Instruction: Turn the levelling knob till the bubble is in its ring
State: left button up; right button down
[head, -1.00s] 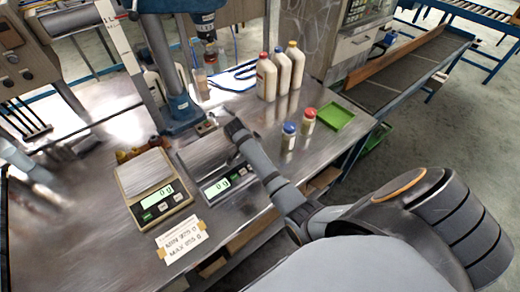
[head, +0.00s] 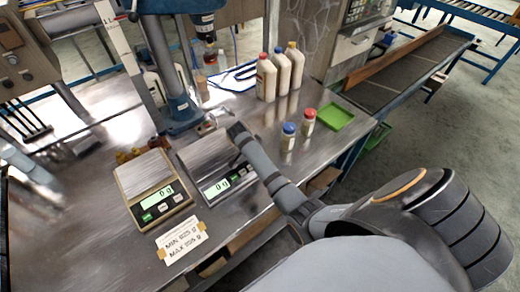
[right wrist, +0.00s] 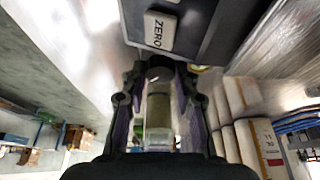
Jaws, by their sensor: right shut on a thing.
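The right-hand scale (head: 207,154) sits on the steel bench and its display reads 0 g. My right gripper (head: 236,132) is at this scale's right side. The knob shows little in the head view. A small yellow-green spot lies by the scale edge in the wrist view; I cannot make out a bubble or ring.
A second scale (head: 150,180) stands to the left, with a paper note (head: 182,241) in front. A blue column stand (head: 178,105) rises behind. Two small capped jars (head: 288,137), a green tray (head: 335,117) and three white bottles (head: 266,78) stand to the right.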

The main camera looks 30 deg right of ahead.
jog(key=shift+w+m+g, duration=0.1)
jog(key=shift+m+g, duration=0.45)
jog(key=shift+m, duration=0.9)
jog(key=shift+w+m+g, duration=0.1)
jog(key=shift+m+g, duration=0.45)
jog(key=shift+m, duration=0.9)
jog(key=shift+y, duration=0.3)
jog(key=c, duration=1)
grip_release()
jog(key=shift+r, duration=0.1)
jog(key=v, duration=0.7)
jog(key=shift+a+r, duration=0.1)
jog(key=shift+r, duration=0.05)
